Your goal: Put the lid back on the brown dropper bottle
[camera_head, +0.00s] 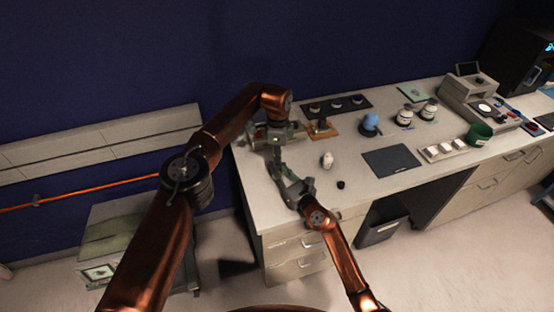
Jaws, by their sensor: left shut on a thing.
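My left gripper (277,162) points down over the left part of the counter. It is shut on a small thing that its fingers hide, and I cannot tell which. My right gripper (288,176) reaches in from below, close to the left one. Its fingers overlap the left gripper's tips in the picture, and I cannot tell whether it is open or shut. A small black cap-like piece (340,184) lies on the counter right of my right gripper. I cannot make out the brown dropper bottle.
A small white bottle (327,160) stands on the counter (290,222) right of the grippers. A dark mat (391,160) lies further right. A blue round thing (370,123), white jars (405,116), a green cup (479,134) and a wooden stand (322,131) stand behind and to the right.

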